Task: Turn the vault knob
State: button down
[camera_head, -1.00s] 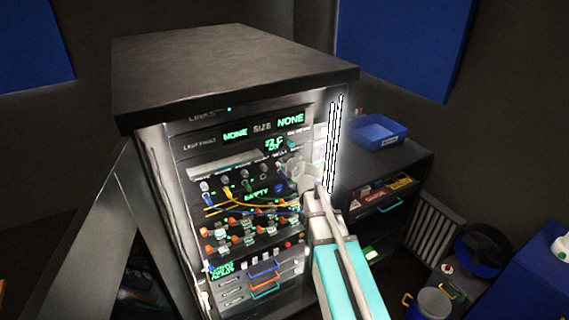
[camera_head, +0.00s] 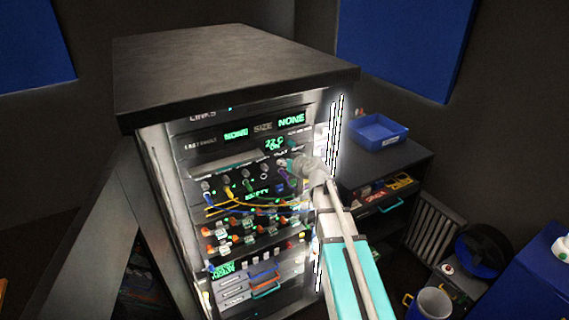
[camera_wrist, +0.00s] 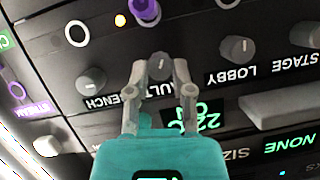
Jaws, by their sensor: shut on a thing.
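The vault knob (camera_wrist: 158,66) is a small grey knob on the dark panel, above its partly covered VAULT label in the upside-down wrist view. My gripper (camera_wrist: 159,68) has its two grey fingers on either side of this knob and is shut on it. In the head view my gripper (camera_head: 294,163) reaches the upper right of the rack front and hides the knob. A green display (camera_head: 273,143) beside it reads about 22 C; in the wrist view it is partly covered by my gripper.
A bench knob (camera_wrist: 91,80) and a lobby knob (camera_wrist: 236,49) flank the vault knob. A purple plug (camera_wrist: 146,11) sits close by. Cables (camera_head: 235,207) hang across the rack below. A blue tray (camera_head: 377,131) stands on the cabinet at right.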

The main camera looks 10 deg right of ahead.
jog(key=m+y+b, duration=0.1)
jog(key=m, duration=0.1)
jog(key=m+y+b, duration=0.1)
jog(key=m+y, duration=0.1)
jog(key=shift+d+f, duration=0.2)
jog(key=shift+f, duration=0.15)
jog(key=m+y+b, duration=0.2)
jog(key=m, duration=0.1)
jog(key=shift+f+m+b, duration=0.1)
jog(key=shift+m+b, duration=0.2)
jog(key=shift+m+y+b, duration=0.4)
jog(key=shift+m+b, duration=0.15)
jog(key=shift+m, duration=0.35)
jog(key=shift+d, duration=0.1)
jog(key=shift+c, duration=2.4)
grip_release()
jog(key=shift+w, duration=0.1)
jog(key=shift+d, duration=0.1)
